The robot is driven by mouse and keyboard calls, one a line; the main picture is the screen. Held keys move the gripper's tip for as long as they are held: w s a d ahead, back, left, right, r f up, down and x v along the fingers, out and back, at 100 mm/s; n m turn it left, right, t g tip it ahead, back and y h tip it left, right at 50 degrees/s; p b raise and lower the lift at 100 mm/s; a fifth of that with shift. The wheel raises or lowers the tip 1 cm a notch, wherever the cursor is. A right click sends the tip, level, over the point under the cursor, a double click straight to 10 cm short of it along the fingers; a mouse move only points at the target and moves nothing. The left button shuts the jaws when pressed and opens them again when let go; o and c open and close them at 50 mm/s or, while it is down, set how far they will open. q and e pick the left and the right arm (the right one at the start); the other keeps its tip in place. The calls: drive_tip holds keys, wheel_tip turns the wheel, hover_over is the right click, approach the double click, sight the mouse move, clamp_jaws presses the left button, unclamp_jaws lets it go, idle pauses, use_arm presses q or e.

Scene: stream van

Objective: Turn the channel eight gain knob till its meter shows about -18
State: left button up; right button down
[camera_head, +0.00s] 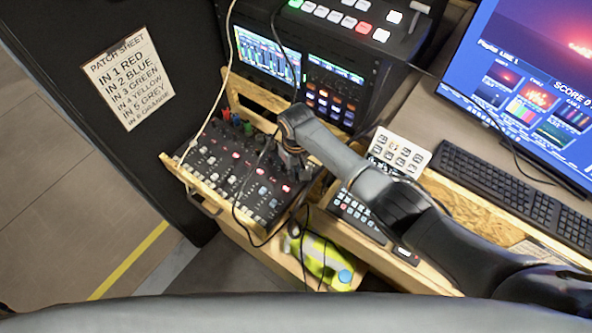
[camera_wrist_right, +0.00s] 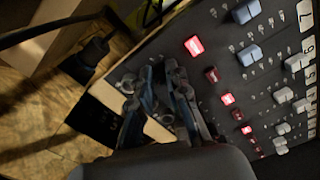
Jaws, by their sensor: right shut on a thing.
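The black audio mixer (camera_head: 228,172) sits in a wooden tray in the head view, with rows of knobs, lit red buttons and faders. My right gripper (camera_head: 292,165) reaches down over its right-hand edge and is shut there. The right wrist view shows its dark fingers (camera_wrist_right: 160,108) at the edge of the mixer panel (camera_wrist_right: 262,85). The channel eight gain knob is hidden by the fingers, which close around its place. A screen with coloured meter bars (camera_head: 265,52) stands behind the mixer; its values are too small to read. My left gripper is out of view.
Cables hang over the mixer, and a black plug (camera_wrist_right: 96,48) is close to the fingers. A button panel (camera_head: 398,153), a keyboard (camera_head: 510,190) and a monitor (camera_head: 535,75) are to the right. A yellow-green object (camera_head: 320,260) lies below the mixer.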

drive_tip(key=c, duration=1.3)
unclamp_jaws()
wheel_tip(320, 180, up, 12)
drive_tip(key=shift+r, duration=0.1)
